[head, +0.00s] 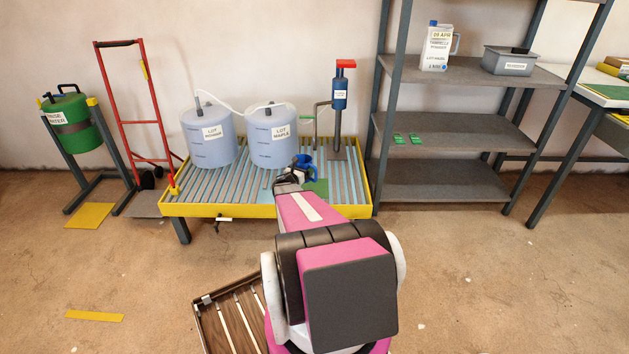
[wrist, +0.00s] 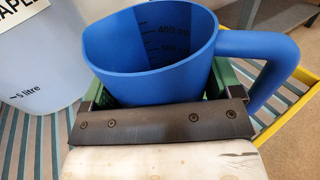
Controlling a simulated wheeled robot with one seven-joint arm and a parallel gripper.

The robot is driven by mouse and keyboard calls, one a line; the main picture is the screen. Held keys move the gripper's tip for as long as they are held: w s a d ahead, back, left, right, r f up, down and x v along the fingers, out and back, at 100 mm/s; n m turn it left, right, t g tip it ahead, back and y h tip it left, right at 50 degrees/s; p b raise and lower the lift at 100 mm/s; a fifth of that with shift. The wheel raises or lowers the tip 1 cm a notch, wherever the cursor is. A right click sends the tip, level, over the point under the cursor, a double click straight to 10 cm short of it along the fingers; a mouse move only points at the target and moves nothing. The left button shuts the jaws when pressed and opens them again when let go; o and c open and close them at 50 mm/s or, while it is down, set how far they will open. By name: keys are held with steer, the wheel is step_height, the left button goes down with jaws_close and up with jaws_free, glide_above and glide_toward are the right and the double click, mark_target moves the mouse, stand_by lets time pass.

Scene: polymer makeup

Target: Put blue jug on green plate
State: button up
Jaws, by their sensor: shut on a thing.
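The blue jug (head: 306,163) is held by my gripper (head: 295,170) over the front right part of the yellow-edged slatted stand. In the wrist view the jug (wrist: 150,55) looks upright, with its open top and inner volume marks showing and its handle to the right. My gripper (wrist: 165,95) is shut on the jug's body, with green finger parts on both sides of it. The green plate (head: 319,187) lies on the slats, just below and right of the jug in the head view, partly hidden by my arm. I cannot tell whether the jug touches anything below.
Two large pale-blue containers (head: 209,136) (head: 273,137) stand on the slatted stand (head: 180,197), close left of the jug. A blue hand pump (head: 339,96) stands behind right. A grey shelf (head: 440,127) is further right, and a red hand truck (head: 128,105) is left.

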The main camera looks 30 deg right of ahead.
steer(key=shift+s+d+f, duration=0.1)
steer(key=shift+d+f, duration=0.9)
steer(key=shift+f, duration=0.25)
steer(key=shift+s+d+f, duration=0.1)
steer(key=shift+d+f, duration=0.9)
steer(key=shift+f, duration=0.3)
steer(key=shift+d+f, duration=1)
steer(key=shift+f, duration=0.25)
steer(key=shift+f, duration=0.15)
